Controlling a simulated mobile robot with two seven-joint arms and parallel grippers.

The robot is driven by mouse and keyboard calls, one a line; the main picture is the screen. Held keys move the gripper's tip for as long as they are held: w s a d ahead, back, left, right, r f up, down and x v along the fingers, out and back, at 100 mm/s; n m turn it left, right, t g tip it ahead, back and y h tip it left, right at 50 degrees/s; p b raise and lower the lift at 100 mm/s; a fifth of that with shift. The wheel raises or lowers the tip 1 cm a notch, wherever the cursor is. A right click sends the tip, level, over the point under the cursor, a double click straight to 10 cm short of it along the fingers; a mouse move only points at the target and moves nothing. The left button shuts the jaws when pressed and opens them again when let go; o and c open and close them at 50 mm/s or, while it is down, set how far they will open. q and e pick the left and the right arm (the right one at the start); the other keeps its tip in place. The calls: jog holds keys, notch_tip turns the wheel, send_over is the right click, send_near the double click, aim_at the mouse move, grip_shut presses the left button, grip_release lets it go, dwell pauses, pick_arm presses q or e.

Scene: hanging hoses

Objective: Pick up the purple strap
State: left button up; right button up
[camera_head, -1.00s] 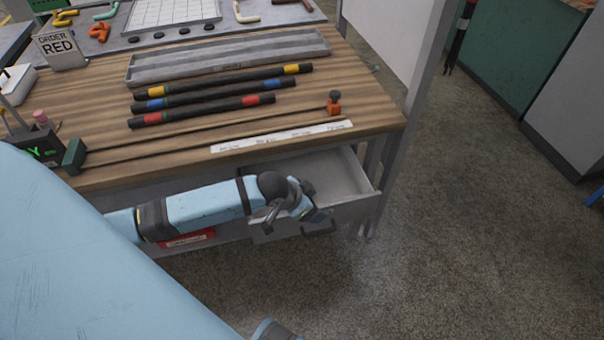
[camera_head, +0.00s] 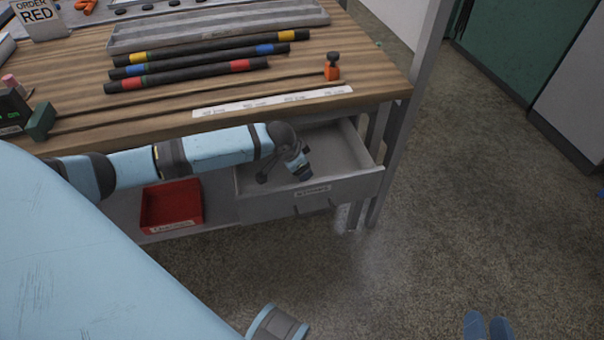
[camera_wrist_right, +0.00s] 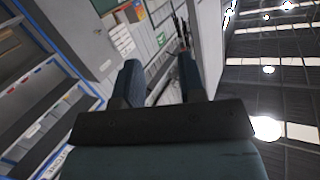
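I see no purple strap in either view. The open grey drawer (camera_head: 345,187) under the bench's right end has a small label on its front, and the part of its floor that shows looks bare. My left gripper (camera_head: 300,169) is over the drawer's left part, hiding some of the inside; its fingers are too small to read as open or shut. My right gripper (camera_head: 488,325) is at the bottom right over the floor, away from the drawer. In the right wrist view its two fingers (camera_wrist_right: 157,78) stand apart with nothing between them.
The wooden bench top (camera_head: 385,88) holds black rods with coloured bands (camera_head: 190,72), a grey tray (camera_head: 215,30) and a long thin rod with an orange-ended stop (camera_head: 332,68). A red bin (camera_head: 173,204) sits below. The floor (camera_head: 460,190) to the right is clear.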

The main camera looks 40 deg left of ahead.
pick_arm(q)
jog(key=x, duration=0.1)
jog(key=b+x, duration=0.1)
jog(key=x, duration=0.1)
jog(key=b+x, duration=0.1)
jog(key=shift+s+f, duration=0.2)
jog(key=shift+f, duration=0.1)
jog(key=shift+w+d+f+b, duration=0.1)
jog(key=shift+w+f+b, duration=0.2)
jog(key=shift+f, duration=0.15)
jog(key=shift+s, duration=0.1)
jog(key=c, duration=0.9)
pick_arm(e)
jog(key=r, duration=0.1)
jog(key=a+r+t+y, duration=0.1)
jog(key=r, duration=0.1)
jog(key=a+r+t+y, duration=0.1)
jog(key=r, duration=0.1)
jog(key=shift+w, duration=0.15)
